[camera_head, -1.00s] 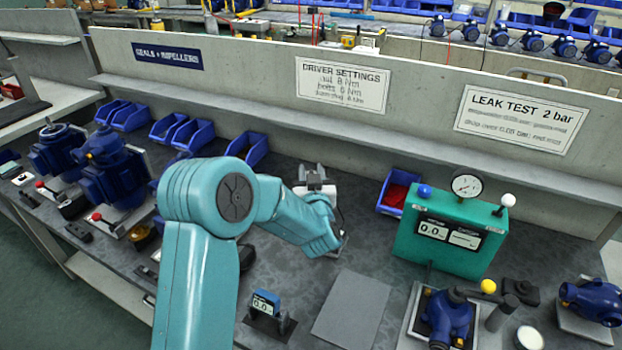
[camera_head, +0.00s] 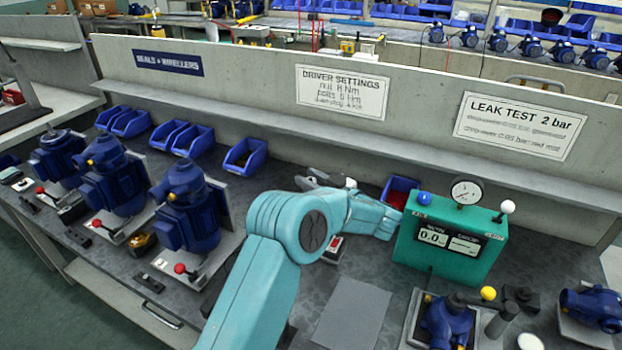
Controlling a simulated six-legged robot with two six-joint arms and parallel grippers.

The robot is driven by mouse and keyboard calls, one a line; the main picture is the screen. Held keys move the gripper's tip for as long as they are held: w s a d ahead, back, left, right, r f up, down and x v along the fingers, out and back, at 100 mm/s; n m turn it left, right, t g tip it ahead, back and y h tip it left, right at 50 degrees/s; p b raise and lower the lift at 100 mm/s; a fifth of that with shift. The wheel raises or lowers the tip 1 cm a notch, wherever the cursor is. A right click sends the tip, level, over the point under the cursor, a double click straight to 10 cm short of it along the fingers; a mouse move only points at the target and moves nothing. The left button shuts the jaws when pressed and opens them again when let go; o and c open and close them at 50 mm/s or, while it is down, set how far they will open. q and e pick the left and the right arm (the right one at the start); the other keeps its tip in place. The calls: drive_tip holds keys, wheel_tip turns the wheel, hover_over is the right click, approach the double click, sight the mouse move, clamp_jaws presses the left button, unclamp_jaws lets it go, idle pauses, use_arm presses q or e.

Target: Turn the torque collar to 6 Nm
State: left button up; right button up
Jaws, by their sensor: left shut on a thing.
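My left arm rises from the bottom middle and bends over the bench, with its teal wrist in front of the leak-test box. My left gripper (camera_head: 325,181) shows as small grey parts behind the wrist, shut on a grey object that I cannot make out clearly. The torque collar and its scale cannot be told apart here. A small grey and red device (camera_head: 333,248) stands on the bench just below the wrist, partly covered by my arm. The driver settings sign (camera_head: 342,91) is on the back panel, with its small lines blurred. My right gripper is not in view.
The green leak-test box (camera_head: 450,238) with its gauge stands right of my wrist. Several blue pumps (camera_head: 187,208) stand at the left. Blue bins (camera_head: 245,155) line the back. A grey mat (camera_head: 352,315) lies bare in front, with another pump (camera_head: 446,320) to its right.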

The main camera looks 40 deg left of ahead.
use_arm(q)
drive_tip(key=shift+n+g, duration=0.3)
drive_tip(key=shift+g, duration=0.2)
drive_tip(key=o, duration=1)
drive_tip(key=shift+c, duration=0.2)
drive_tip(key=shift+d, duration=0.1)
drive_tip(key=d+b, duration=0.1)
drive_tip(key=d, duration=1.5)
drive_tip(key=shift+w, duration=0.35)
drive_tip(key=shift+r, duration=0.1)
